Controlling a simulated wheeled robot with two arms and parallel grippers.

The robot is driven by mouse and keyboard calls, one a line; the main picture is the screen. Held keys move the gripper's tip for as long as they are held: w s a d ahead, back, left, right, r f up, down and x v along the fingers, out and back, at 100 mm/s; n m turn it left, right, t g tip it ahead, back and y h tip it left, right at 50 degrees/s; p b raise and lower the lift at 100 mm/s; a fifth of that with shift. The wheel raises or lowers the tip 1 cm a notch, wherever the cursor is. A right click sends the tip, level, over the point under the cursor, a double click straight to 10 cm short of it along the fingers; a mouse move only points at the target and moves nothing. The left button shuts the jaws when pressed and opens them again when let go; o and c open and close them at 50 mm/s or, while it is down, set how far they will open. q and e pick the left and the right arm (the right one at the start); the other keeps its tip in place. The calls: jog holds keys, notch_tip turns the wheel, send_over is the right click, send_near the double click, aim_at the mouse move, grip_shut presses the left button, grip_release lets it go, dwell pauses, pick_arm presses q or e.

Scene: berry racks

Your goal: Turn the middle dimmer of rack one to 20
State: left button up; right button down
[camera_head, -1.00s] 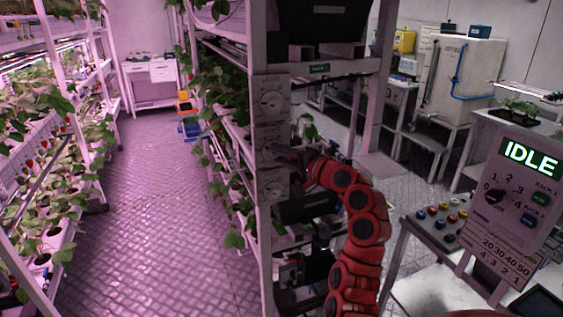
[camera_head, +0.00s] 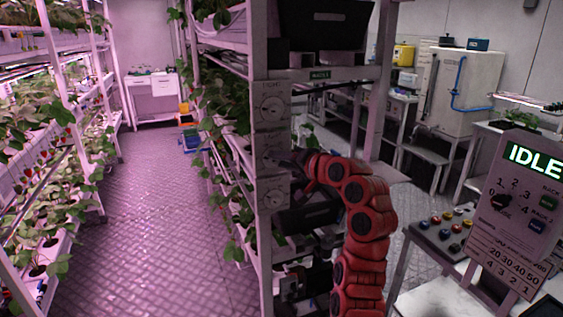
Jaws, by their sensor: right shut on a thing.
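Rack one (camera_head: 257,60) carries a small green sign (camera_head: 320,75) and three dimmers stacked on the plates of its front post. The top dimmer (camera_head: 271,108) and the bottom dimmer (camera_head: 275,199) show their round dials. The middle dimmer (camera_head: 268,143) sits between them, and its knob is mostly hidden behind my right gripper. My right gripper (camera_head: 275,159), on the red arm, reaches in from the right and is shut on the middle dimmer's knob. The dial reading there is too small and covered to tell. My left gripper is out of view.
A control panel (camera_head: 513,205) at right reads IDLE, above a console with several coloured buttons (camera_head: 440,225). Plant shelves (camera_head: 60,185) line the left. A white cabinet (camera_head: 462,80) stands at the back right.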

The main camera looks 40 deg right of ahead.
jog(key=shift+f, duration=0.15)
jog(key=c, duration=0.5)
grip_release()
jog(key=shift+s, duration=0.1)
jog(key=b+v, duration=0.2)
jog(key=v, duration=1.5)
jog(key=shift+s, duration=0.1)
